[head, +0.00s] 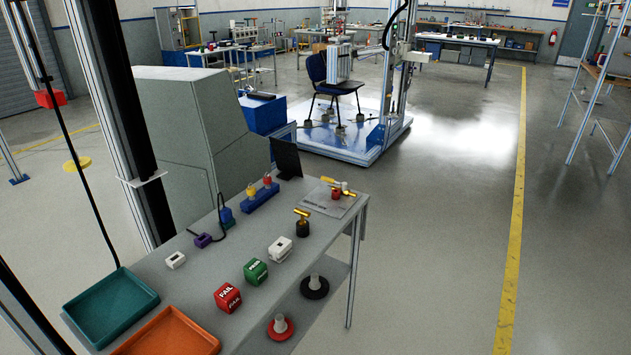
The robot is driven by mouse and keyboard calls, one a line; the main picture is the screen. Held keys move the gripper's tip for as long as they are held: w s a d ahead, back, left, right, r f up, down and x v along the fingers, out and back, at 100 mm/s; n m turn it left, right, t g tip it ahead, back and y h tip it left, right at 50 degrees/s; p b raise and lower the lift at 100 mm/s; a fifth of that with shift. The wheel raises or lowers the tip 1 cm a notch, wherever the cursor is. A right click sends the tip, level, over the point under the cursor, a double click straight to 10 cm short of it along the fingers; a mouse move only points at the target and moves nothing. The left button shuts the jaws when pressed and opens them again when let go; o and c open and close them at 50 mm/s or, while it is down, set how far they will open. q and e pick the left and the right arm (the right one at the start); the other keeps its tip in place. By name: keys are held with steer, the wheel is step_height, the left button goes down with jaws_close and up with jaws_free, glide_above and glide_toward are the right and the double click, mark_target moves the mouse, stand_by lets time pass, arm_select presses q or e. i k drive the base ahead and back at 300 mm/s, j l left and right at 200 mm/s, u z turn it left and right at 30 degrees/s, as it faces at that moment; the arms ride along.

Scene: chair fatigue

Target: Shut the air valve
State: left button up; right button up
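Two small valve-like fittings are on the grey bench (205,290). One is a brass-coloured piece (303,215) on a dark round base, near the bench's right edge. The other is a yellow lever (328,180) beside a red block (336,193) on a pale plate at the bench's far end. I cannot tell from this view which one is the air valve, or whether either is open or shut. Neither of my grippers shows in the head view.
A red FAIL cube (227,297), a green cube (255,271) and a white block (280,249) sit on the bench. A teal tray (110,307) and an orange tray (168,335) are at its near end. A blue chair (335,80) stands on a test platform beyond.

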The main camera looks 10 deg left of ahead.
mark_target(333, 181)
steer(key=i+l+u, duration=0.15)
steer(key=i, duration=0.25)
steer(key=i+l+z, duration=0.1)
steer(key=i+l, duration=0.3)
steer(key=l, duration=0.2)
steer(key=i+l+z, duration=0.15)
steer(key=i+l, duration=0.25)
steer(key=l, duration=0.15)
